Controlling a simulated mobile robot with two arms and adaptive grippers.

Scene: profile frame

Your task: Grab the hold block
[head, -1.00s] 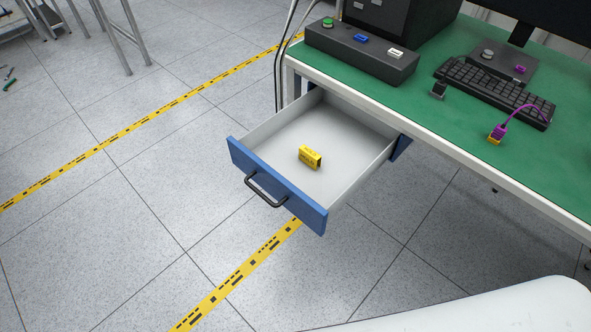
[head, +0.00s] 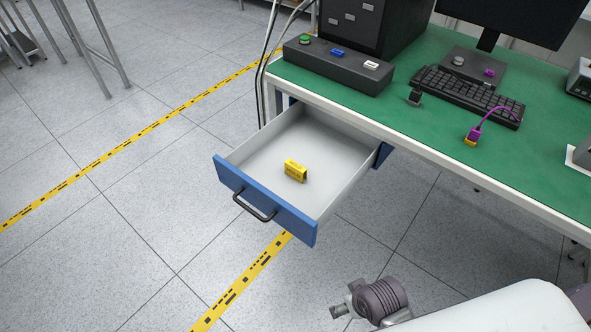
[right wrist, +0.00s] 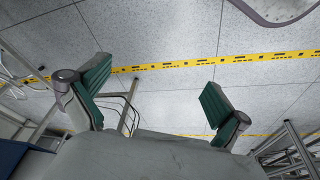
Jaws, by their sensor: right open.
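The hold block is a small yellow block (head: 295,171) with dark marks. It lies on the pale floor of the open blue-fronted drawer (head: 258,200) in the head view. My right gripper (right wrist: 155,90) shows in the right wrist view with its two green-padded fingers wide apart and nothing between them. The block is not seen in that view. Part of my right arm shows at the lower right of the head view, well away from the drawer, but its fingers are not clear there. My left gripper is in neither view.
The drawer hangs out under a green-topped desk (head: 420,130). On the desk are a dark button box (head: 338,66), a keyboard (head: 468,95), a monitor and a purple cable with a plug (head: 474,133). Grey floor with yellow tape lies open in front.

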